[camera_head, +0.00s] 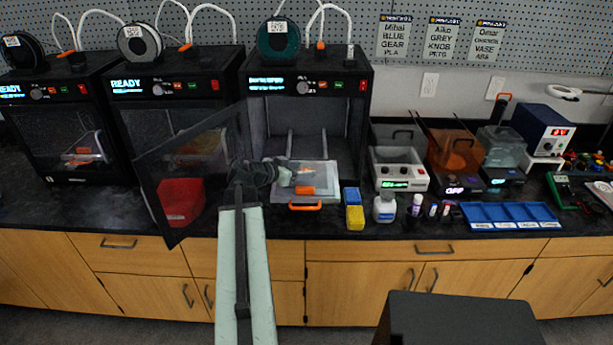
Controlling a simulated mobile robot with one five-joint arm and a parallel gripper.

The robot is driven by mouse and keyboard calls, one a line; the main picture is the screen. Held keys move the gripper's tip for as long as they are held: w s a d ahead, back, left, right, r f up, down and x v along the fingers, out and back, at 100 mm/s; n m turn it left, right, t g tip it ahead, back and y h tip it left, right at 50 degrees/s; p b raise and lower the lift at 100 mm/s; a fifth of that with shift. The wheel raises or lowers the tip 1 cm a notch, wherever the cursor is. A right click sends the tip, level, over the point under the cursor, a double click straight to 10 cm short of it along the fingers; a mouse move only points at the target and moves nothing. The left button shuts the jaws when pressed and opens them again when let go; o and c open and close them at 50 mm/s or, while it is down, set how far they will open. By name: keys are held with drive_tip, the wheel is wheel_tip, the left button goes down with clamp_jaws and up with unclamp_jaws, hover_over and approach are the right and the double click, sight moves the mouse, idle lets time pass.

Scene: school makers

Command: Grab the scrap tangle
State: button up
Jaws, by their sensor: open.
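My gripper (283,176) reaches into the front of the open right-hand printer (308,120), above its pale build plate (325,168). The jaws are open, with pale tips at the end of a dark wrist. A small orange piece (304,190) lies on the plate just right of and below the tips. It is too small to tell whether this is the scrap tangle. I see no other clear tangle on this plate, and my wrist hides part of the plate's left side. An orange handle (305,207) sits at the plate's front.
The printer's door (192,170) stands open to the left, close to my arm. A red bin (180,201) shows through or behind it. Right of the plate are blue and yellow blocks (354,218), a white bottle (384,208) and a blue tray (510,216). Two closed printers stand left.

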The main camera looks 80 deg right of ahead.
sight(306, 168)
drive_tip(key=x, duration=0.2)
drive_tip(key=shift+s+d+f+b, duration=0.15)
drive_tip(key=shift+d+b, duration=0.05)
drive_tip(key=shift+b, duration=0.1)
clamp_jaws()
wheel_tip(306, 168, up, 10)
drive_tip(key=p, duration=1)
